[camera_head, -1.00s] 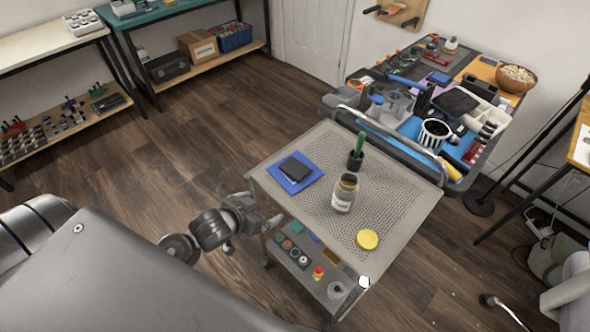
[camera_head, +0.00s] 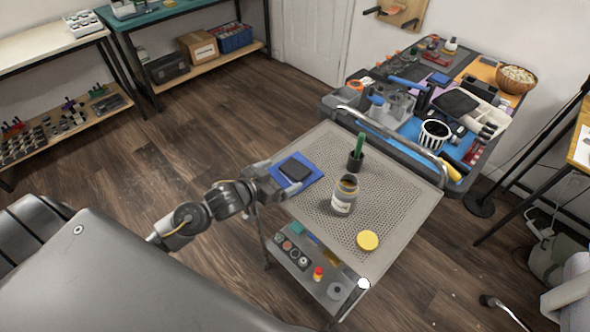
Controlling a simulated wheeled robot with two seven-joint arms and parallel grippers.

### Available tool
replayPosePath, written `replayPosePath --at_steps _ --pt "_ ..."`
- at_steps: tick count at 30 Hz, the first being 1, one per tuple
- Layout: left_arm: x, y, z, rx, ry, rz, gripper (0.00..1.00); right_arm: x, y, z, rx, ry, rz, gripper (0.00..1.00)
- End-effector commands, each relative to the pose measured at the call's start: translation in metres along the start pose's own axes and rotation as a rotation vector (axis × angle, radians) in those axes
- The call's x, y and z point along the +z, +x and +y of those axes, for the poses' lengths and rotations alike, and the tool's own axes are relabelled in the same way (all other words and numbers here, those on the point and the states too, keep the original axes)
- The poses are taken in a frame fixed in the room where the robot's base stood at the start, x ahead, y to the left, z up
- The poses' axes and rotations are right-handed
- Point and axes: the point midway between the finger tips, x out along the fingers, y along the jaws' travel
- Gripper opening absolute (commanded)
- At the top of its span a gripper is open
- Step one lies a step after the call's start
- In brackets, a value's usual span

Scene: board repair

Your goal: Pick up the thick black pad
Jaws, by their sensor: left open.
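The thick black pad (camera_head: 295,170) lies on a blue square mat (camera_head: 312,179) at the left corner of the perforated cart top. My left gripper (camera_head: 277,177) is open at the left edge of the mat, with its fingers pointing toward the pad. One finger shows near the mat's upper left edge, the other near its lower edge. I see no pad between the fingertips for certain at this size. My right gripper is not in view.
On the cart top (camera_head: 400,195) stand an open jar (camera_head: 343,197), a dark cup with a green-handled tool (camera_head: 356,158) and a yellow lid (camera_head: 367,240). A crowded workbench (camera_head: 340,103) is behind. The cart's lower shelf holds small parts.

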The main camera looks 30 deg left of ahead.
Motion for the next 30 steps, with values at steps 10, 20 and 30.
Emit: replayPosePath --at_steps 10,20,30 --pt "0.002 0.027 -0.002 -0.001 -0.002 0.0 1.0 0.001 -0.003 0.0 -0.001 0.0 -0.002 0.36" --pt "0.004 0.054 -0.002 0.0 0.0 0.0 1.0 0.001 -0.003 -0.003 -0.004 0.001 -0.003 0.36" --pt "0.004 0.053 -0.002 0.0 0.001 -0.001 0.75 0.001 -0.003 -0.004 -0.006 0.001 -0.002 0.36"
